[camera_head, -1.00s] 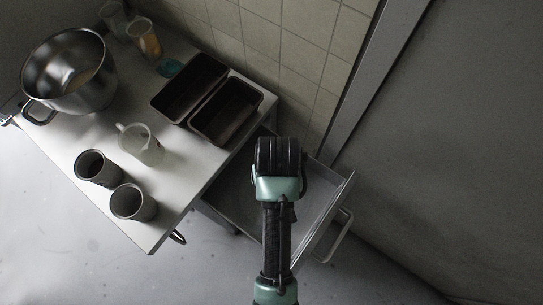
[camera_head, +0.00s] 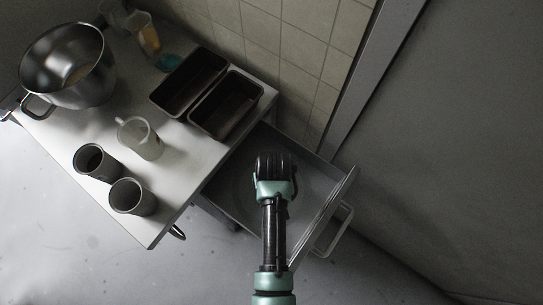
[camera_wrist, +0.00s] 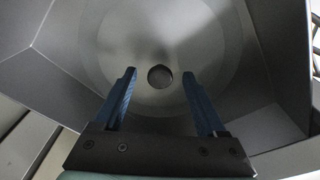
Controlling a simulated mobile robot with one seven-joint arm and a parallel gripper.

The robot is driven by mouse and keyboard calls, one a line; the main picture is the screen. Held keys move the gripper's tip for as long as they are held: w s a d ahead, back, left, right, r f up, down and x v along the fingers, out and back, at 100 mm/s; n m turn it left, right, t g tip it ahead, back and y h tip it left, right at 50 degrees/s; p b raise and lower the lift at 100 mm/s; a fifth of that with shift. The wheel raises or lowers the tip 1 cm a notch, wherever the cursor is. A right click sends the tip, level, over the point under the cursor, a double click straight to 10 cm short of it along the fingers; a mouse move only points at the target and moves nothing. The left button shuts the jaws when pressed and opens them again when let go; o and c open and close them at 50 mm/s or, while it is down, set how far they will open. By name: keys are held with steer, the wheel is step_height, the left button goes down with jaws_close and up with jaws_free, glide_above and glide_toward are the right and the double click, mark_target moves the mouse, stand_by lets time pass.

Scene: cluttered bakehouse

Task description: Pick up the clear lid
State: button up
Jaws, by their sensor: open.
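The clear lid (camera_wrist: 100,42) lies in the open drawer as a wide, faint see-through disc with a small dark round knob (camera_wrist: 160,77) at its centre. My gripper (camera_wrist: 159,73) is open and empty, its two blue fingers on either side of the knob in the wrist view. I cannot tell how far above the knob the fingertips are. In the head view my gripper (camera_head: 274,160) is over the drawer (camera_head: 318,190), and my arm hides most of the lid.
The white table (camera_head: 190,165) at left holds a metal pot (camera_head: 70,90), two dark loaf tins (camera_head: 190,82), a clear jug (camera_head: 143,140) and two grey cups (camera_head: 132,198). A tiled wall (camera_head: 300,45) stands behind. The drawer's handle (camera_head: 335,232) sticks out at right.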

jaws_close()
stand_by(0.3)
step_height(320, 180, up, 14)
steer(key=w+m+p, duration=0.1)
steer(key=shift+w+m, duration=0.25)
steer(key=shift+m, duration=0.15)
stand_by(0.6)
